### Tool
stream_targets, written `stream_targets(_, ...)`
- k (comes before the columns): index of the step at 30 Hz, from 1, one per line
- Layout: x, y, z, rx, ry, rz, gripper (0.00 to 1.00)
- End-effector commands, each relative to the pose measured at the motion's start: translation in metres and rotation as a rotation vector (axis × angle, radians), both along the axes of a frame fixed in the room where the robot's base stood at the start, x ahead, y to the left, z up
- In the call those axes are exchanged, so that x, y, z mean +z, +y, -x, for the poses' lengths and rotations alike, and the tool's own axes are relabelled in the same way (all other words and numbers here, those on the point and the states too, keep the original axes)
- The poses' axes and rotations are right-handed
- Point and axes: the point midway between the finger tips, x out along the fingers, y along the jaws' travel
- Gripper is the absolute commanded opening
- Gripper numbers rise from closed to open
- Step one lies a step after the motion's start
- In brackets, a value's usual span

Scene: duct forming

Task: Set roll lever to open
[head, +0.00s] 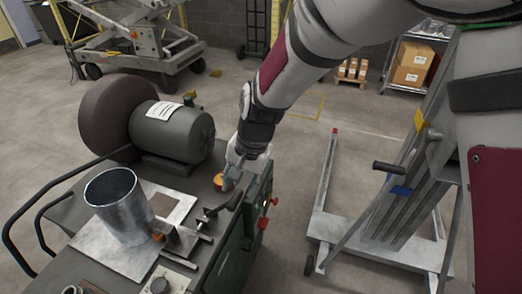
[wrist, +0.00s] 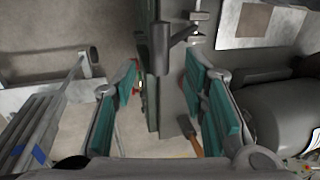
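The roll lever (head: 227,198) appears to be the dark handle on the near side of the dark green bench machine (head: 236,250). In the wrist view, what looks like the same lever (wrist: 161,45) is a grey cylindrical grip on an arm, beyond the fingertips and roughly between them. My gripper (head: 236,176) is just behind the lever in the head view, partly hidden by its own wrist. In the wrist view, my gripper (wrist: 164,97) is open, its teal pads wide apart with nothing between them. Whether a finger touches the lever cannot be told.
A metal cylinder (head: 118,205) stands on a plate left of the lever. A grey motor (head: 172,132) sits behind. A wooden-handled tool (wrist: 191,138) lies near the right finger. Red controls (head: 263,223) are on the machine's side. A lift (head: 390,225) stands right, across open floor.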

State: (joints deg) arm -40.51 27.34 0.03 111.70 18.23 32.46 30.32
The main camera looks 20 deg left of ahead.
Motion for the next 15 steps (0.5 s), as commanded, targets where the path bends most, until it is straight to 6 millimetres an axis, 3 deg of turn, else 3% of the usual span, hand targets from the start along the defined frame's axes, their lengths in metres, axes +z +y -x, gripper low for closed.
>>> stream_targets(6, -0.039, 0.008, 0.000, 0.000, 0.002, 0.002, 0.40)
stream_targets(15, -0.060, 0.015, -0.001, 0.000, 0.000, 0.000, 0.40)
